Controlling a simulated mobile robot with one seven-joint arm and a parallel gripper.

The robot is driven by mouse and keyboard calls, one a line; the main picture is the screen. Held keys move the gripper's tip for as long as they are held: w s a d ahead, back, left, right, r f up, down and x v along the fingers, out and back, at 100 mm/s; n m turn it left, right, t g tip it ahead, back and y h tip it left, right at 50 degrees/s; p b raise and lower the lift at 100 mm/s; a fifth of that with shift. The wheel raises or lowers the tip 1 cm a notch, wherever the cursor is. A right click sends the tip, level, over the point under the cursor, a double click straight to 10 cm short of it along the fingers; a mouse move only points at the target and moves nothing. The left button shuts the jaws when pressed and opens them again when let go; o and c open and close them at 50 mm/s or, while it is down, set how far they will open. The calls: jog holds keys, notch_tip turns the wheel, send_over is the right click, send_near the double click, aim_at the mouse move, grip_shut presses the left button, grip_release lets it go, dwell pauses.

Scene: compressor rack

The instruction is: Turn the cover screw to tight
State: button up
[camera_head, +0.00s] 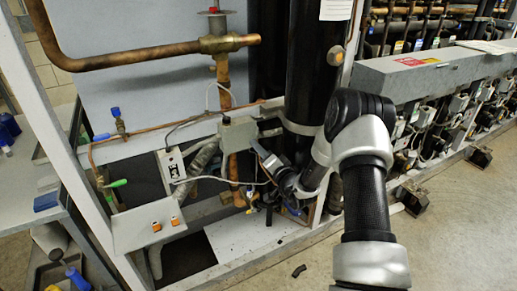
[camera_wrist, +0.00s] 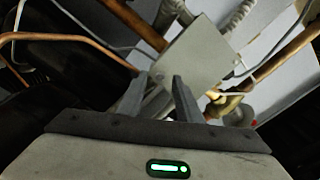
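A small grey box (camera_head: 238,133) is fixed to the rack's pipework near the middle of the head view. It also fills the upper middle of the wrist view as a pale, tilted panel (camera_wrist: 197,52).
Copper pipes (camera_wrist: 80,35) and cables run close around the box. A black cylinder (camera_head: 308,75) stands behind my arm. A brass valve (camera_head: 222,44) is above the box. A switch box (camera_head: 172,168) sits to its left. Open floor (camera_head: 450,235) lies at right.

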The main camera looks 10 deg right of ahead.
jog(key=shift+w+a, duration=0.15)
jog(key=shift+w, duration=0.25)
grip_shut()
jog(key=shift+m, duration=0.4)
jog(key=shift+m+b, duration=2.2)
jog(key=shift+m, duration=4.3)
